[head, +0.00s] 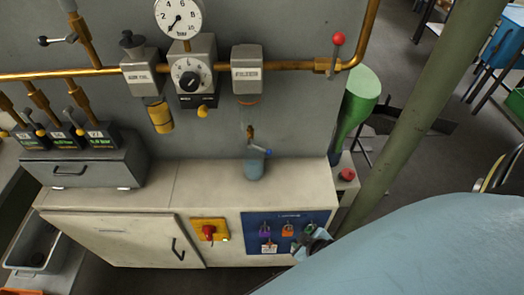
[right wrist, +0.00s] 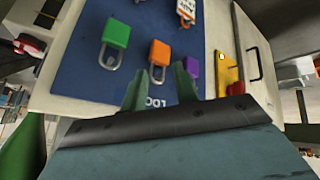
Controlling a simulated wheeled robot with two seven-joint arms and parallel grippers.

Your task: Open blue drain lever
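The small blue drain lever (head: 266,152) sits on a brass fitting just above a bluish cup (head: 254,169) on the light bench top, below the atomizer block (head: 247,75). My right gripper (head: 309,240) is low in front of the blue lockout board (head: 258,231), to the right of and below the lever, well apart from it. In the right wrist view its two fingers (right wrist: 160,72) are apart with nothing held between them. An orange padlock (right wrist: 159,53) shows beyond the gap; I cannot tell whether the fingers touch it. The left gripper is out of view.
Green (right wrist: 117,33) and purple (right wrist: 193,69) padlocks hang on the board. A red-and-yellow rotary switch (head: 209,230) is on the cabinet front. A red-knobbed lever (head: 338,40) is on the copper pipe. A green post (head: 413,110) stands right.

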